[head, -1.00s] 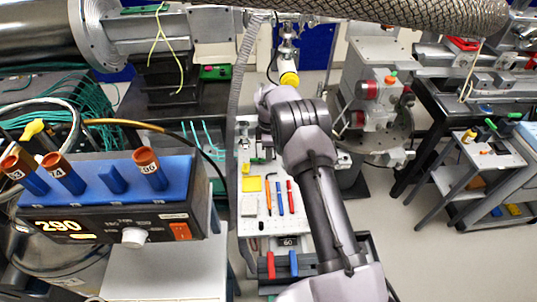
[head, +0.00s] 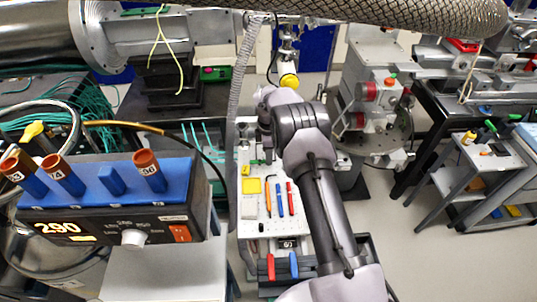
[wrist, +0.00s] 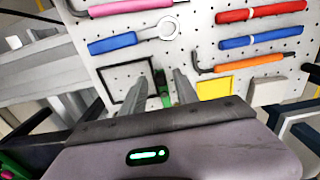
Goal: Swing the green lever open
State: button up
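A small green lever (wrist: 164,88) shows in the wrist view against the white perforated board (wrist: 205,75). My gripper (wrist: 165,80) is open, with its two grey fingers apart on either side of the green lever. I cannot tell whether either finger touches it. The lower end of the lever is close to the gripper body.
The board carries a yellow square (wrist: 214,88), an orange hex key (wrist: 250,62), a blue-handled wrench (wrist: 125,40) and red (wrist: 260,12) and blue (wrist: 260,38) tools. A control box (head: 110,205) stands at left. Clear floor (head: 400,240) lies to the right.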

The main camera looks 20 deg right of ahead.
notch_tip(320, 180, up, 17)
jog(key=p, duration=0.3)
jog(key=shift+r+p, duration=0.2)
jog(key=shift+p, duration=0.2)
